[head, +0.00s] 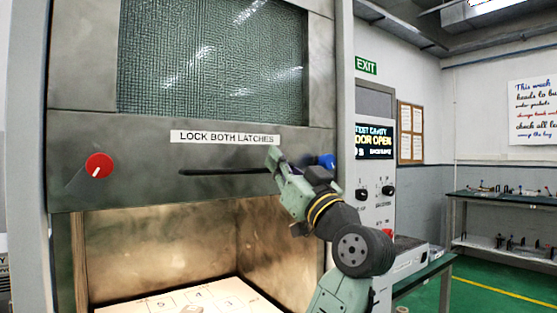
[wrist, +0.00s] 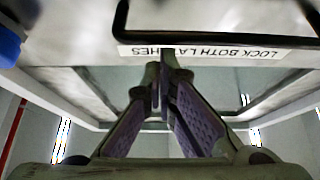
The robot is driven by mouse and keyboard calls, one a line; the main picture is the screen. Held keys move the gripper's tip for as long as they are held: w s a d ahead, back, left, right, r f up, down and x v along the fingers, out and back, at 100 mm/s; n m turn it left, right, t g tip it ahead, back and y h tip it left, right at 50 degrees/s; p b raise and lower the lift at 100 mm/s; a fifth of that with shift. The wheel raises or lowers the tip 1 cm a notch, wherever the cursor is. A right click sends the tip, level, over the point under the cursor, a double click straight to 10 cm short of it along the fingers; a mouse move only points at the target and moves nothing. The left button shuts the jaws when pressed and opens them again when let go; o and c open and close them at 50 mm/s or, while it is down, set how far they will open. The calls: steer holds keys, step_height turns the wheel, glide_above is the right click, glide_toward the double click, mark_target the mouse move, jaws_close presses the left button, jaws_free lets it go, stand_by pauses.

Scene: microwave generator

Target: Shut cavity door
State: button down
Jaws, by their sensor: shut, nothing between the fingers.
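The cavity door (head: 85,130) is a grey metal panel with a mesh window (head: 210,58). It stands raised, with the lit cavity (head: 165,250) open below it. A black bar handle (head: 225,171) runs across its lower part, under a "LOCK BOTH LATCHES" label (head: 224,138). A red latch knob (head: 99,166) is at the left and a blue one (head: 327,161) at the right. My gripper (head: 272,156) is shut and empty at the handle's right end. In the wrist view the fingertips (wrist: 162,72) are together near the handle (wrist: 122,22); I cannot tell whether they touch it.
A control panel (head: 376,200) right of the door has a display (head: 375,141) reading "DOOR OPEN". A marked white floor (head: 190,297) with small blocks lies in the cavity. A bench (head: 500,197) stands far right; the green floor before it is clear.

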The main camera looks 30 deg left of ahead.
step_height(320, 180, down, 50)
steer(key=b, duration=3.5)
steer(key=shift+r, duration=0.1)
